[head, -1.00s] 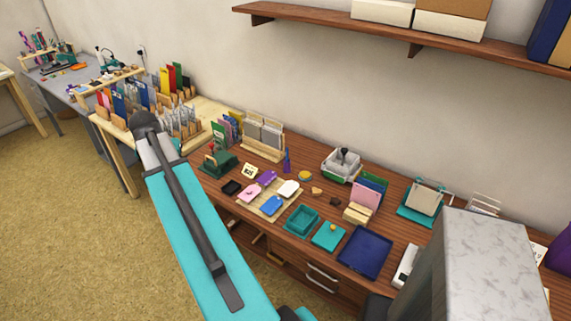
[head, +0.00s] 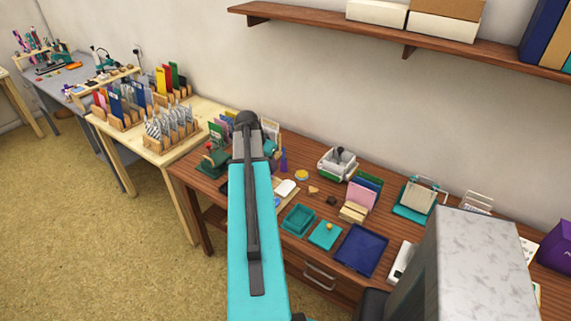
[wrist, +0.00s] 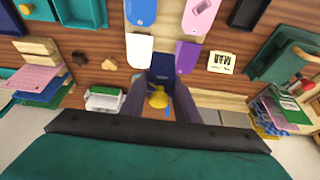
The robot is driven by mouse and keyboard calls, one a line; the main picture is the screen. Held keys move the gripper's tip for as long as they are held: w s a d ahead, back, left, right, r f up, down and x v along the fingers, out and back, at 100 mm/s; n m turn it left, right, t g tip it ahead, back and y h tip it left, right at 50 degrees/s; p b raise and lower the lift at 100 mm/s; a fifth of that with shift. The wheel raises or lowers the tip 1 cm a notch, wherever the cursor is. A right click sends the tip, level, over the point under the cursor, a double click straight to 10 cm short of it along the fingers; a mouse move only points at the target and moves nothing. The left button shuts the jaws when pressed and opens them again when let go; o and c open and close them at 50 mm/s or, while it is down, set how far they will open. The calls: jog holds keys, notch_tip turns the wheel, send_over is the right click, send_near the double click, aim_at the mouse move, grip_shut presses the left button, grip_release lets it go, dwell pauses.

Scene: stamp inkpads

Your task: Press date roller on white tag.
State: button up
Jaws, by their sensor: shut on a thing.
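The white tag (head: 286,187) lies on a beige mat on the brown table in the head view, just right of my arm. It also shows in the wrist view (wrist: 139,48), beside the blue tag (wrist: 141,11) and the purple tag (wrist: 188,56). My gripper (wrist: 160,92) is shut on a dark blue block (wrist: 160,75), which looks like the date roller. It is near the white and purple tags. A yellow rounded shape shows between the fingers; I cannot tell whether it belongs to the block. The head view hides the held thing behind my arm.
A pink tag (wrist: 202,14) and a small printed card (wrist: 222,62) lie nearby. A teal open box (head: 298,220), a teal pad (head: 325,235) and a navy tray (head: 361,250) stand to the right. A dark green stamp device (head: 212,160) stands at the left edge.

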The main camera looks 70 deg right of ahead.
jog(key=m, duration=0.2)
send_over(289, 185)
jog(key=a, duration=0.2)
jog(key=f, duration=0.1)
jog(key=shift+w+g, duration=0.3)
jog(key=shift+w, duration=0.1)
jog(key=shift+f, duration=0.15)
jog(key=shift+f+b, duration=1.2)
jog(key=shift+f, duration=1.75)
jog(key=shift+f+b, duration=0.4)
jog(key=shift+f, duration=0.1)
notch_tip(289, 185, up, 7)
jog(key=p, duration=0.3)
dwell(0.6)
